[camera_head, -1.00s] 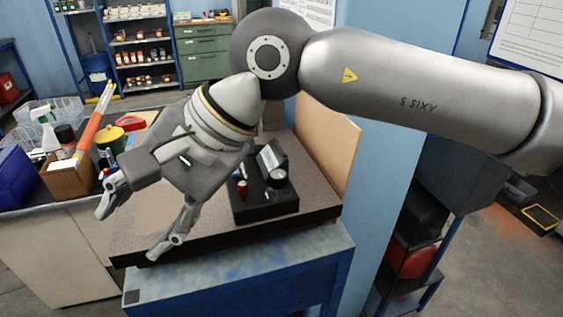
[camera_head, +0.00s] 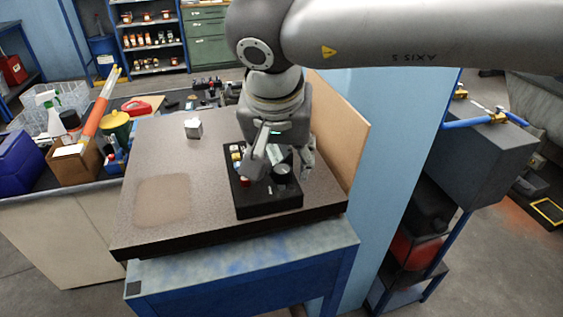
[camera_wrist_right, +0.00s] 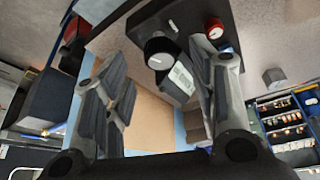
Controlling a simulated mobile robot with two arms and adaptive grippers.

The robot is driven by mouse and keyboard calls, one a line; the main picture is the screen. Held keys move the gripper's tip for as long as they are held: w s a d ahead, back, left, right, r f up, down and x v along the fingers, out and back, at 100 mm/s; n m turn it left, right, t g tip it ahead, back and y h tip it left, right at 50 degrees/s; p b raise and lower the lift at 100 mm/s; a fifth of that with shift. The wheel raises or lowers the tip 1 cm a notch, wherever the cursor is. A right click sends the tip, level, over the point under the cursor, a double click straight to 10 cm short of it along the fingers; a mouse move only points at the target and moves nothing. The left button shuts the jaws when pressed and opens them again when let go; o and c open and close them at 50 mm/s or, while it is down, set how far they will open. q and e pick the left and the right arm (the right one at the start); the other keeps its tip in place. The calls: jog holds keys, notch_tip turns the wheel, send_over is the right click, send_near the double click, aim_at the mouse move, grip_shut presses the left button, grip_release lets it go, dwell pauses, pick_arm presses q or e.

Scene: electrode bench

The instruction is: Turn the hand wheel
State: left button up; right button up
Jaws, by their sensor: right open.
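The hand wheel looks to be the round black knob with a pale top (camera_head: 282,172) on a black control box (camera_head: 268,203) on the bench. In the right wrist view the knob (camera_wrist_right: 161,51) shows between the fingers, apart from both. My right gripper (camera_head: 279,166) is open and points down over the box, one finger on each side of the knob. The fingers partly hide the box and its small tilted display (camera_wrist_right: 178,82). A red button (camera_wrist_right: 214,28) sits on the box near one finger. My left gripper is out of view.
The box stands on a speckled stone slab (camera_head: 215,205) with free room to its left. A small metal block (camera_head: 193,128) is on the slab. A brown board (camera_head: 340,125) stands along the right edge. Bottles and bins crowd the left bench.

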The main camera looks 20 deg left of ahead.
aim_at(282, 178)
jog(key=shift+x, duration=1.5)
jog(key=shift+c, duration=0.2)
jog(key=c, duration=1)
